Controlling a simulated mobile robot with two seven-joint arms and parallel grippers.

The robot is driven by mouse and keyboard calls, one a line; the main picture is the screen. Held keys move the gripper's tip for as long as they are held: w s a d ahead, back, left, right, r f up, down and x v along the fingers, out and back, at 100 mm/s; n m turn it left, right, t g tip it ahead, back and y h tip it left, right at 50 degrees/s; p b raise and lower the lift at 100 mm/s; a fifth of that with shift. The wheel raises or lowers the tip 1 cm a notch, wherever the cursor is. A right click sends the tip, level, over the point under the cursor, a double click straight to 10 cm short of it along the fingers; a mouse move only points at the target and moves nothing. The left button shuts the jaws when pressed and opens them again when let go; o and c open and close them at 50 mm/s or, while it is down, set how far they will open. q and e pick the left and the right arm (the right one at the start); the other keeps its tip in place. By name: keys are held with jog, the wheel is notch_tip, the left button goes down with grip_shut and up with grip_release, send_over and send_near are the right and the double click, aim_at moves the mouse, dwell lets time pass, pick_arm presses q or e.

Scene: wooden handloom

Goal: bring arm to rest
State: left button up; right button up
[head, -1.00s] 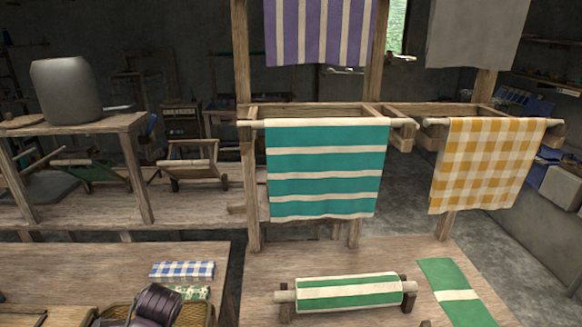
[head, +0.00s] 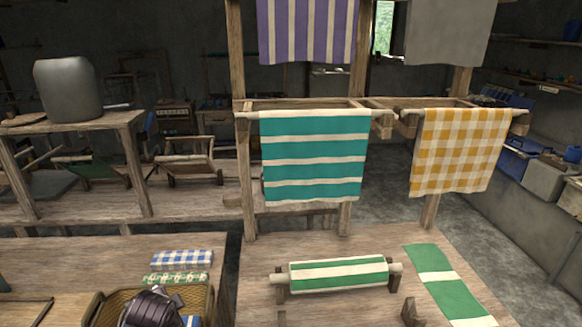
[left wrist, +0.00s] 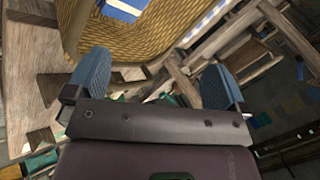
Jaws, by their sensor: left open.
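My left gripper (left wrist: 155,82) is open, with its two blue fingers well apart and nothing between them. In the left wrist view a wicker basket (left wrist: 170,22) with a blue and white cloth (left wrist: 122,8) in it lies beyond the fingers. In the head view the dark wrist part of my left arm shows at the bottom, in front of the basket (head: 203,298), hiding much of its inside. The fingertips are hard to make out there. My right gripper is in neither view.
Blue checked (head: 182,259) and green patterned (head: 176,279) folded cloths lie behind the basket. A roller with green-striped cloth (head: 338,274) and a green-white strip (head: 445,285) are on the right table. A wooden frame (head: 247,180) holds teal-striped (head: 313,155) and yellow-checked (head: 460,150) cloths.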

pick_arm(q)
jog(key=d+n+t, duration=0.1)
jog(key=s+d+n+t+h, duration=0.1)
jog(key=n+t, duration=0.1)
jog(key=s+d+n+t+h, duration=0.1)
jog(key=shift+s+f+n+t+b, duration=0.15)
jog(key=shift+n+t+b, duration=0.15)
jog(key=shift+t+b, duration=0.1)
jog(key=s+f+n, duration=0.1)
jog(key=s+f, duration=0.2)
jog(key=s, duration=0.3)
jog(key=s+f+n+b, duration=0.1)
jog(key=s+f, duration=0.3)
jog(key=s, duration=0.3)
jog(key=s+f+n+b, duration=0.1)
jog(key=s+f+n, duration=0.1)
jog(key=s, duration=0.5)
jog(key=shift+s+a+f, duration=0.15)
jog(key=shift+a+f, duration=0.25)
jog(key=shift+f, duration=0.45)
